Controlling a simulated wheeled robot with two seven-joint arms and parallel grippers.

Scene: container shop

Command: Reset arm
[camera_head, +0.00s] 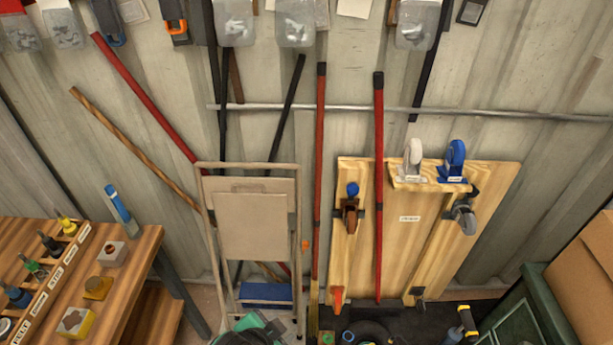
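Neither of my grippers shows in the head view, and no part of my arms can be made out. The task names no object besides my arm. Whether either gripper is open, shut or holding something cannot be seen.
A wooden workbench (144,258) with labelled tools and small blocks stands at the left. A beige folding step stool (252,226), red poles (379,190) and a wooden board with casters (400,245) lean on the corrugated wall. A green cabinet (510,325) and cardboard boxes (590,262) are at the right.

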